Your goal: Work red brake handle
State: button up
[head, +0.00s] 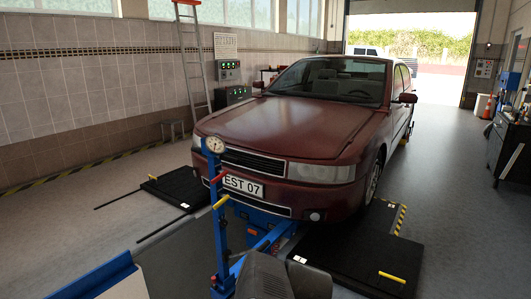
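A blue upright post (219,236) stands in front of the car's front bumper, with a round gauge (215,145) at its top. A short red handle (217,178) sticks out from the post below the gauge, in front of the licence plate. A yellow handle (221,202) sits lower on the same post. A small red part also shows near the post's foot. I cannot tell from this view which red part is the brake. The blue jack frame (268,238) runs back under the car. My gripper is not seen.
A dark red car (290,125) stands behind the post. Black floor plates lie at left (176,188) and right (365,262), the right one with a yellow handle (392,277). A ladder (193,65) leans at the wall. Floor at the left is mostly clear.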

aim_at(222, 174)
jog(key=j, duration=0.1)
jog(key=i+j, duration=1.15)
jog(key=i, duration=0.2)
